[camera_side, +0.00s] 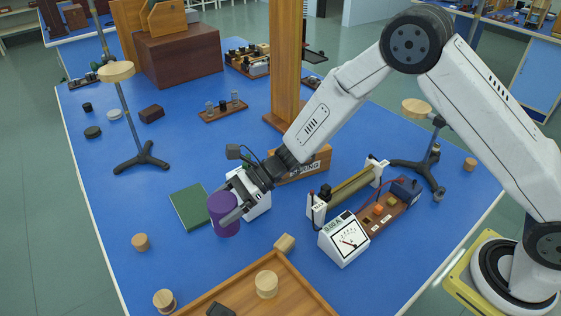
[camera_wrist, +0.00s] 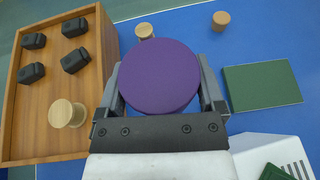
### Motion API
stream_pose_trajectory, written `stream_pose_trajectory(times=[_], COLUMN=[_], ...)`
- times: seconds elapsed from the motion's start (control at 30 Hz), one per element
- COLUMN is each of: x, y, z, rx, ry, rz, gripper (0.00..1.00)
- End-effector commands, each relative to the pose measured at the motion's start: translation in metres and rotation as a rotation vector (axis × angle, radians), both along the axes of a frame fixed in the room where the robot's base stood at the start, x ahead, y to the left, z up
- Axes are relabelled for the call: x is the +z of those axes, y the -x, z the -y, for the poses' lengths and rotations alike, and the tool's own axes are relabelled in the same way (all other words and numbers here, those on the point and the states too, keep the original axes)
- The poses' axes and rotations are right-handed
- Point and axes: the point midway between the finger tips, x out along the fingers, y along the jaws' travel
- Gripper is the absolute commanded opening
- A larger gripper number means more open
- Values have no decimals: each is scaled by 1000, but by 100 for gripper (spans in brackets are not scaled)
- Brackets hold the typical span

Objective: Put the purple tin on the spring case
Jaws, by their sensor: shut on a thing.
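The purple tin (camera_side: 223,214) is held between the fingers of my gripper (camera_side: 238,205), left of the table's middle and beside a green book. In the wrist view the tin's round purple top (camera_wrist: 160,62) faces the camera, with a dark finger on each side. The gap under the tin is hard to judge. The spring case (camera_side: 307,165) is a low wooden box with a white label ending in "RING". It stands behind and to the right of the tin, at the foot of a wooden post. My forearm and wrist hide part of it. It does not show in the wrist view.
The green book (camera_side: 190,206) lies flat near the tin. A white box (camera_side: 258,208) is behind my gripper. A meter (camera_side: 344,240) and a coil apparatus (camera_side: 350,188) stand to the right. A wooden tray (camera_side: 222,292) with pegs is in front.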

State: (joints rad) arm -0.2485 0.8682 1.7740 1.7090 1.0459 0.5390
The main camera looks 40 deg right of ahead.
Motion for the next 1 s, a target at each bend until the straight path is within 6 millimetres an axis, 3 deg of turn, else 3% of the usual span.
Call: stream_pose_trajectory(times=[0.2,0.47,0.8,1.0], x=[26,55,87,100], y=[-22,-32,-19,-5], z=[69,156,262,303], rx=[-161,-363,-622,-731], ry=[1,0,2,1], rz=[3,3,2,1], gripper=[21,21,21,21])
